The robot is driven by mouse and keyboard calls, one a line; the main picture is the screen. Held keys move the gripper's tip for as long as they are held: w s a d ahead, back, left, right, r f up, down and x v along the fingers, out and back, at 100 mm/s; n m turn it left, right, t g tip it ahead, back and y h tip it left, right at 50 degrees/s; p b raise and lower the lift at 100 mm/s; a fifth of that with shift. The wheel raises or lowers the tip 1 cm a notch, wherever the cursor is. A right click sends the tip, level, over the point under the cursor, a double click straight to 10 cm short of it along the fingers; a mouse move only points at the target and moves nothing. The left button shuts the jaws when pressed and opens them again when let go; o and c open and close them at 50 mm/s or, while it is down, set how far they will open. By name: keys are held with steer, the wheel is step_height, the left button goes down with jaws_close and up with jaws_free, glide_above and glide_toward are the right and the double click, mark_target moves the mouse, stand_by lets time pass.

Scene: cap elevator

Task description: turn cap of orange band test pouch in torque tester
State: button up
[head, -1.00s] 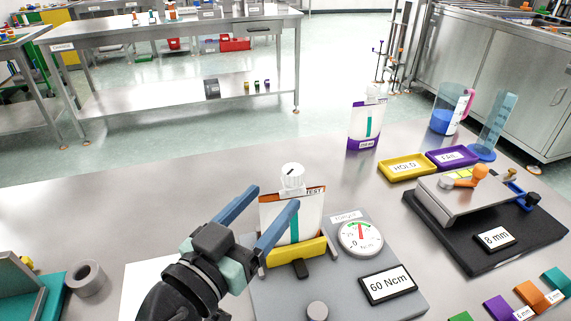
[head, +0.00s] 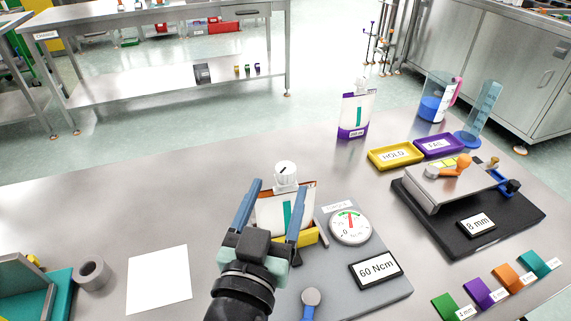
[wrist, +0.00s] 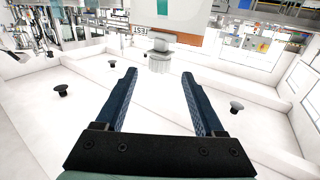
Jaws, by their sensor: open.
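The orange band test pouch (head: 272,213) stands upright in the yellow clamp (head: 309,237) of the grey torque tester (head: 335,290). Its white ribbed cap (head: 286,174) with a dark mark is on top. My gripper (head: 281,190) is open and empty, in front of the pouch, with one blue finger on each side of it in the head view. In the wrist view the cap (wrist: 159,58) shows just beyond and between the fingertips (wrist: 159,74), apart from both. The pouch (wrist: 190,22) is partly cut off there. My gripper hides the lower pouch and part of the clamp.
The tester's dial (head: 350,226) and the 60 Ncm sign (head: 375,269) are right of the pouch. A purple-band pouch (head: 355,115), yellow HOLD tray (head: 395,155) and purple FAIL tray (head: 438,146) stand behind. A sealing fixture (head: 440,190) is at right.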

mark_target(283, 179)
steer(key=x, duration=0.6)
steer(key=shift+c, duration=0.3)
steer(key=shift+f, duration=0.1)
jaws_close()
